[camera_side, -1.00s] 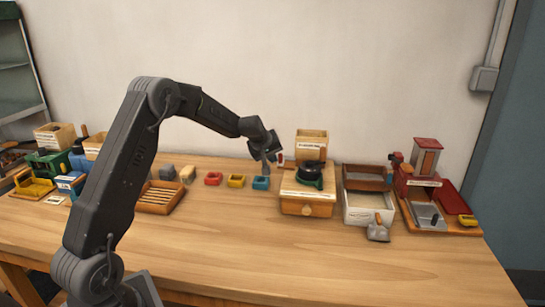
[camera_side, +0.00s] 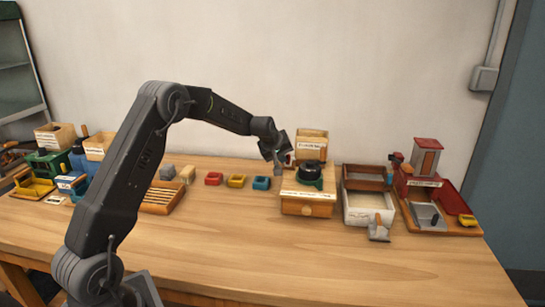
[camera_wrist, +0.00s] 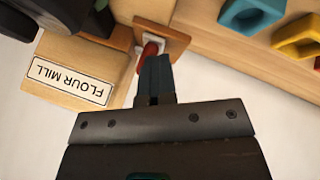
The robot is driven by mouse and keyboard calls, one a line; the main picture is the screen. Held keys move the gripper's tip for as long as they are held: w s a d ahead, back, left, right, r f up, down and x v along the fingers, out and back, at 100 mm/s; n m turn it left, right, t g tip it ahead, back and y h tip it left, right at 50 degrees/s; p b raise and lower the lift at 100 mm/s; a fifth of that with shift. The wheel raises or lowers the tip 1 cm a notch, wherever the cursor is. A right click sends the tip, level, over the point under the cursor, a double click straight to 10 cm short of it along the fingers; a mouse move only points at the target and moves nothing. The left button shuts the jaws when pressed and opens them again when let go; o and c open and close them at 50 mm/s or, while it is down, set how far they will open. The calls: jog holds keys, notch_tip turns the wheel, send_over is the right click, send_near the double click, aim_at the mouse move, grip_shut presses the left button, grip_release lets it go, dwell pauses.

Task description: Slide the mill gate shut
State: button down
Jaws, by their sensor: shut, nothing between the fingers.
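The flour mill is a wooden box (camera_side: 306,208) with a dark round top (camera_side: 310,170) and a labelled wooden hopper (camera_side: 312,145) behind. The gate's small red knob (camera_wrist: 150,50) shows against a pale plate (camera_wrist: 152,34) on the mill's side in the wrist view. My gripper (camera_side: 278,172) is at the mill's left side in the side view. Its fingers (camera_wrist: 155,62) are shut and empty, right beside the red knob in the wrist view. They partly cover the knob, and I cannot tell whether they touch it. How far the gate stands open is unclear.
Blue (camera_side: 261,183), yellow (camera_side: 236,181) and red (camera_side: 214,178) small holders stand left of the mill. A white-fronted bin (camera_side: 368,216) with a scoop (camera_side: 379,230) and a red machine (camera_side: 425,180) stand to its right. The front of the table (camera_side: 300,255) is clear.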

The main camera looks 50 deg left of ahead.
jog(key=shift+w+d, duration=0.15)
jog(key=shift+d, duration=0.05)
jog(key=s+r, duration=0.8)
jog(key=s, duration=0.1)
jog(key=shift+s+d, duration=0.25)
jog(key=shift+s, duration=0.1)
jog(key=s+d+r+m+h, duration=0.1)
jog(key=s+d+r+m, duration=0.3)
jog(key=d, duration=0.6)
jog(key=s+d+m, duration=0.4)
jog(key=s+d, duration=0.4)
jog(key=s, duration=0.3)
jog(key=s+d+m+g+h, duration=0.1)
jog(key=s+d+m, duration=0.3)
jog(key=s+d, duration=0.3)
jog(key=s, duration=0.5)
jog(key=shift+s+d+r+m+h, duration=0.3)
jog(key=shift+d+m, duration=0.1)
